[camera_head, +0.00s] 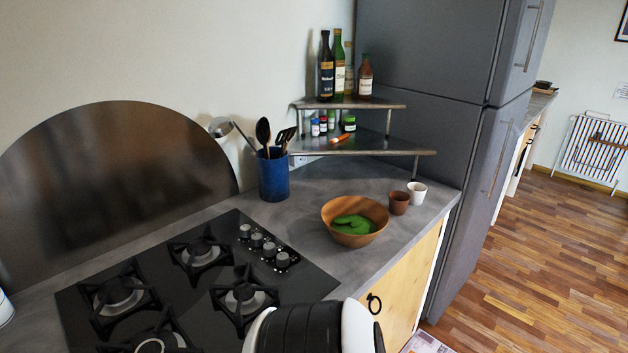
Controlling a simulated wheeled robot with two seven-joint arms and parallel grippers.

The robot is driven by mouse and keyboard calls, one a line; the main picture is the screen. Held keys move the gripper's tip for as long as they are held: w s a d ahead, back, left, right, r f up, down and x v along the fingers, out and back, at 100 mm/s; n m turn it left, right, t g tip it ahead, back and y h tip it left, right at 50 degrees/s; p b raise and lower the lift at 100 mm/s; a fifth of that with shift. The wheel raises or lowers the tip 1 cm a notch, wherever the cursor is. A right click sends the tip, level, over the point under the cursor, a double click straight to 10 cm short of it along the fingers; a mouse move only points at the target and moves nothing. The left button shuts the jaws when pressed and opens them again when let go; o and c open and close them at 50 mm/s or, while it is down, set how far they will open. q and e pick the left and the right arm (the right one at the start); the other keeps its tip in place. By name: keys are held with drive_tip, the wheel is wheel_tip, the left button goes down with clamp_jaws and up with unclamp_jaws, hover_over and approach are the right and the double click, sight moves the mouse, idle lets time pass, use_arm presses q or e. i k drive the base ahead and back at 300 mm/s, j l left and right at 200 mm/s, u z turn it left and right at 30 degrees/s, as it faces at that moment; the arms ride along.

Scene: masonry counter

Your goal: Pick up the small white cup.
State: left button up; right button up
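The small white cup (417,193) stands upright on the grey counter (335,270), near its right end and close to the front edge. A small brown cup (399,203) stands just to its left, touching it or nearly so. The lower left side of the white cup is partly hidden behind the brown cup. A black and white part of my own body shows at the bottom middle, well short of the cups. No fingers of either gripper show.
A wooden bowl (334,232) with something green inside sits left of the cups. A gas hob (195,285) fills the left counter. A blue utensil pot (273,177) and corner shelf (375,146) with bottles stand behind. A tall grey fridge (430,80) rises right behind the cups.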

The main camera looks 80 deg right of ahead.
sight(416, 195)
drive_tip(key=z, duration=3.4)
